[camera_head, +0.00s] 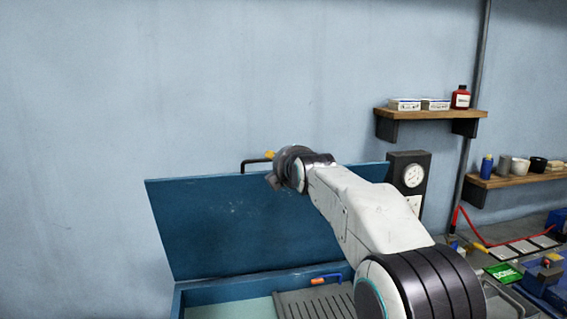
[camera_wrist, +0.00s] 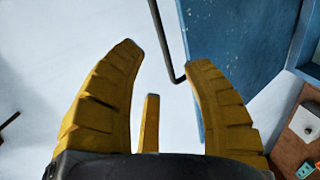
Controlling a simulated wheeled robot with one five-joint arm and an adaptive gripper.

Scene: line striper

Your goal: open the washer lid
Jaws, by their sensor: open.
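The blue washer lid (camera_head: 225,230) stands raised, close to upright, above the blue washer tub (camera_head: 240,290), whose pale inside shows. A black bar handle (camera_head: 255,161) is on the lid's top edge. My gripper (camera_head: 271,165) is at the right part of this handle, mostly hidden behind my wrist. In the wrist view my gripper (camera_wrist: 163,62) shows its yellow fingers spread apart. The dark handle (camera_wrist: 165,40) reaches into the gap between the fingertips there, with no finger closed on it. The lid (camera_wrist: 228,50) fills the upper right of that view.
A grey ribbed tray (camera_head: 312,302) and an orange-and-blue tool (camera_head: 327,279) lie in the tub. A dark box with a gauge (camera_head: 412,175) stands right of the lid. Wall shelves (camera_head: 430,115) and a cluttered bench are at the right. The left wall is clear.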

